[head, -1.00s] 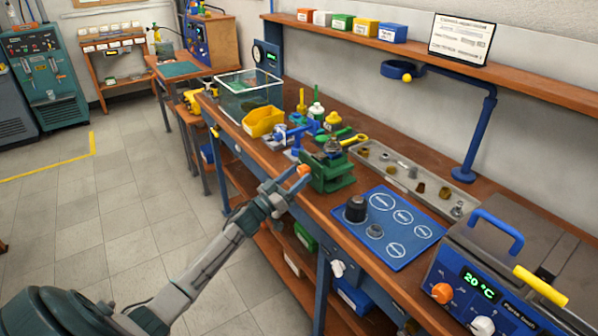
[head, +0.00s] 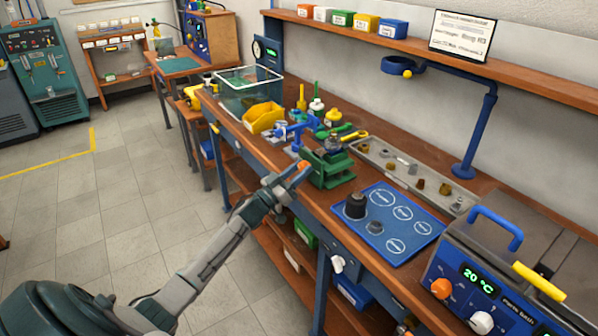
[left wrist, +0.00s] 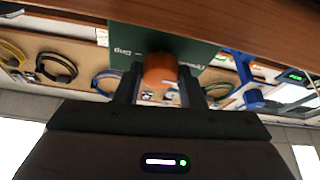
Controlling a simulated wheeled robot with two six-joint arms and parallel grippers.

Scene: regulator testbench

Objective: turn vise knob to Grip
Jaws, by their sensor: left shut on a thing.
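The green vise (head: 329,167) stands at the front edge of the workbench, with a metal part (head: 333,143) held at its top. The orange vise knob (head: 303,165) is on its front side. My left gripper (head: 291,177) reaches up to the knob from the left and is shut on it. In the left wrist view the orange knob (left wrist: 160,71) sits between the two dark fingers, in front of the vise's green face (left wrist: 190,45). My right gripper is not in view.
A blue mat (head: 385,228) with white circles and dark parts lies right of the vise. A grey tray (head: 405,178) of fittings lies behind it. A yellow bin (head: 266,118) and small tools stand left. The bath (head: 490,275) is at the right front.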

